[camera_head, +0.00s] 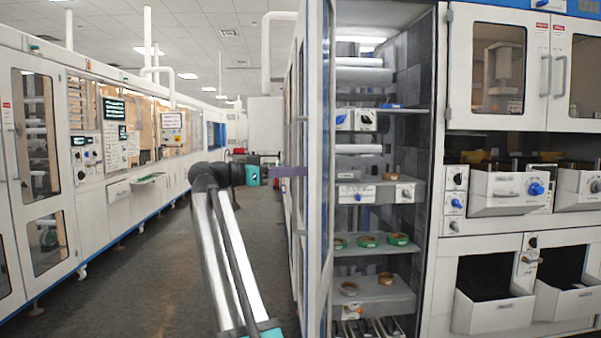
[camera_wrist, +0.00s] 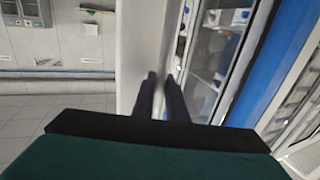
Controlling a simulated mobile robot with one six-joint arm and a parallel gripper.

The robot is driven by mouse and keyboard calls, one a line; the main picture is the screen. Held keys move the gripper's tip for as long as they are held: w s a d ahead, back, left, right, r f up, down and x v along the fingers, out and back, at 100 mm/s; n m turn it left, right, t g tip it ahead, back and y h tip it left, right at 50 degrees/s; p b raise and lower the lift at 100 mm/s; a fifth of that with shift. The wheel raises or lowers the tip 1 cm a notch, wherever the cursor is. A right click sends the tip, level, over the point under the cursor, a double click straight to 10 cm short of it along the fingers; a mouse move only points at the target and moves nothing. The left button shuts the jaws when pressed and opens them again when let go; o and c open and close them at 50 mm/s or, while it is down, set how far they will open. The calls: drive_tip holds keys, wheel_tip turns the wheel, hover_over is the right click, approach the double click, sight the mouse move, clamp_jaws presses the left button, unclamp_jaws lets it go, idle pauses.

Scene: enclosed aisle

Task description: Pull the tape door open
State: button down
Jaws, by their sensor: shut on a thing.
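The tape door (camera_head: 318,200) is a tall white-framed door with a glass pane, standing swung open and seen almost edge-on in the head view. Its pane (camera_wrist: 208,65) shows right of the fingers in the wrist view. My gripper (camera_head: 300,171) is at the outer face of the door, shut on its pale handle, which is mostly hidden. In the wrist view my two dark fingers (camera_wrist: 161,78) point at the door's edge with a narrow gap between them. Behind the door, the open cabinet's shelves (camera_head: 375,250) hold several tape rolls (camera_head: 368,240).
White machines with glass doors (camera_head: 40,150) line the left side of the aisle. Grey floor (camera_head: 150,270) lies clear between them and the door. Right of the cabinet are open bins (camera_head: 495,305) and drawers with blue knobs (camera_head: 536,189).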

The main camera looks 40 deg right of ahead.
drive_tip(key=c, duration=1.8)
unclamp_jaws()
drive_tip(key=shift+s+a, duration=0.1)
drive_tip(key=shift+s, duration=0.05)
drive_tip(key=shift+o, duration=0.2)
drive_tip(key=p+v, duration=0.1)
drive_tip(key=v, duration=1.2)
drive_tip(key=shift+w+a, duration=0.25)
drive_tip(key=shift+a, duration=0.05)
drive_tip(key=shift+r, duration=0.1)
